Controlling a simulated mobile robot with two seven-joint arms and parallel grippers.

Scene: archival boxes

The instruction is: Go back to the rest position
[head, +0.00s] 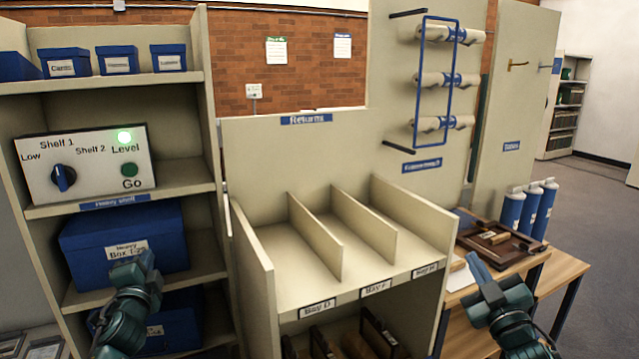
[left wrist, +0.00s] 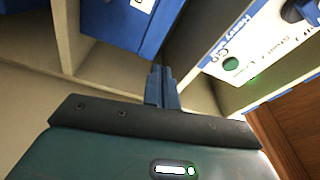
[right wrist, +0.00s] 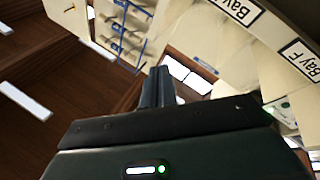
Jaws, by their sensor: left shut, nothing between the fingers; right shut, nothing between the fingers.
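My left gripper (head: 124,264) is at the lower left of the head view, in front of the blue Heavy Box (head: 85,246) on the left shelf unit. It is shut, and its fingers (left wrist: 161,86) meet with nothing between them in the left wrist view. I cannot tell whether it touches the box. My right gripper (head: 474,260) is at the lower right, near the wooden table. It is shut and empty, and its fingers (right wrist: 158,86) are together in the right wrist view.
A control panel (head: 85,165) with a green light sits above the heavy box. The Returns unit (head: 300,255) with open bays stands between my arms. A wooden table (head: 563,268) at the right holds a brown tray (head: 515,251) and blue-and-white bottles (head: 530,208). Open floor (head: 600,215) lies far right.

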